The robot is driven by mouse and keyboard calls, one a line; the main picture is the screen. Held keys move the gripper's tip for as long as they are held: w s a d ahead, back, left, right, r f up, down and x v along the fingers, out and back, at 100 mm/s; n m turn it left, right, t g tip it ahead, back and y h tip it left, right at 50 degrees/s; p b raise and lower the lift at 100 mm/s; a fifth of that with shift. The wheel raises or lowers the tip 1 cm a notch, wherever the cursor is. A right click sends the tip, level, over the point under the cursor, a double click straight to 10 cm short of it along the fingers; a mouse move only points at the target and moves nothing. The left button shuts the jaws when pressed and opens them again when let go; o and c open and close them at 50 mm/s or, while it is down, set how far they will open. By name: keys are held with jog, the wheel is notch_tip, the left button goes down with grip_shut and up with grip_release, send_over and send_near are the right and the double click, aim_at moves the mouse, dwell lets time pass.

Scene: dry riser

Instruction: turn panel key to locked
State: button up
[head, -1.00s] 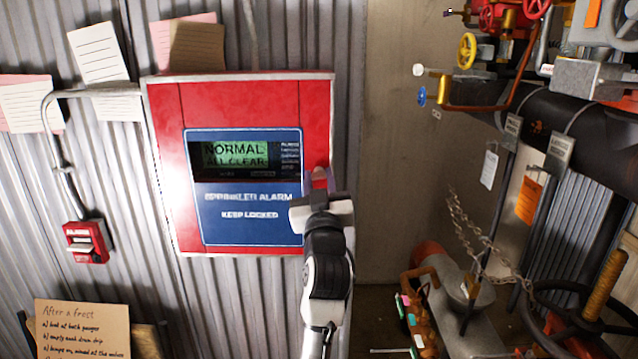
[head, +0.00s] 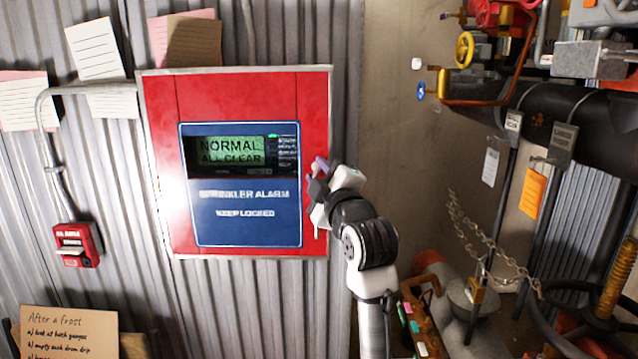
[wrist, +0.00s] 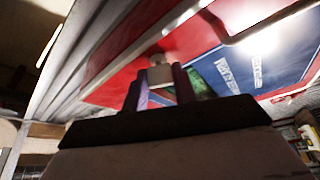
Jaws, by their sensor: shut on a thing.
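The red alarm panel (head: 235,95) is on the corrugated wall, with a blue face (head: 245,228) marked "SPRINKLER ALARM" and "KEEP LOCKED". Its screen (head: 230,152) reads "NORMAL ALL CLEAR". My gripper (head: 319,172) is at the panel's right edge, reaching in from the lower right. In the wrist view its two fingers (wrist: 159,80) are shut on a small pale block, seemingly the panel key (wrist: 160,74), against the red panel. A round pale part shows just behind it. In the head view my gripper hides the key, and I cannot read its turn position.
A small red call point (head: 77,246) is on the wall at lower left, with paper notes above. Pipes, valves (head: 465,48), tags and a chain (head: 490,240) crowd the right side. Bare wall lies between panel and pipes.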

jog(key=n+g+b, duration=0.1)
jog(key=n+g, duration=0.1)
jog(key=n, duration=0.3)
jog(key=shift+r, duration=0.1)
jog(key=shift+o, duration=0.2)
jog(key=shift+n, duration=0.3)
jog(key=shift+c, duration=0.2)
jog(key=o, duration=1)
jog(key=b+v, duration=0.3)
jog(key=v, duration=1)
jog(key=shift+s+d+r, duration=0.15)
jog(key=shift+s+d, duration=0.05)
jog(key=shift+s, duration=0.15)
